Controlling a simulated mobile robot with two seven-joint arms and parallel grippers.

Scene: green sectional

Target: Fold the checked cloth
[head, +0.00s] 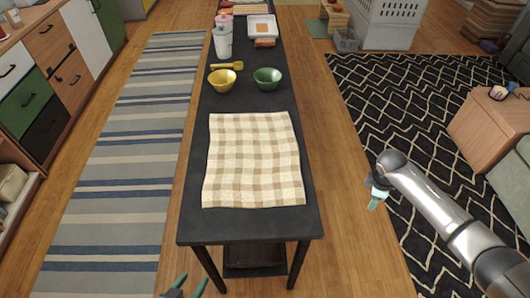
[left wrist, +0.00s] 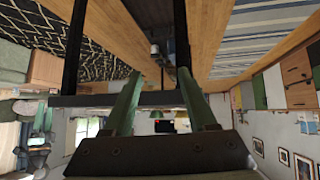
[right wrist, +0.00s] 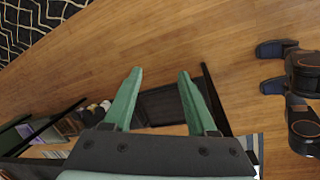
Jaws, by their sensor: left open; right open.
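The checked cloth (head: 253,160), beige and cream, lies spread out on the near half of the dark table (head: 250,228). It looks unfolded, with slightly wavy edges. My left gripper (head: 194,281) shows at the bottom of the head view, short of the table's near edge and apart from the cloth. Its green fingers stand apart and empty in the left wrist view (left wrist: 160,74). My right gripper (head: 376,198) hangs right of the table, over the floor. Its fingers are spread and empty in the right wrist view (right wrist: 160,72). The cloth does not show clearly in either wrist view.
Beyond the cloth stand a yellow bowl (head: 222,82), a green bowl (head: 268,79), a yellow spoon (head: 227,66), a white canister (head: 223,43) and a white tray (head: 262,22). A bare strip of table lies in front of the cloth.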

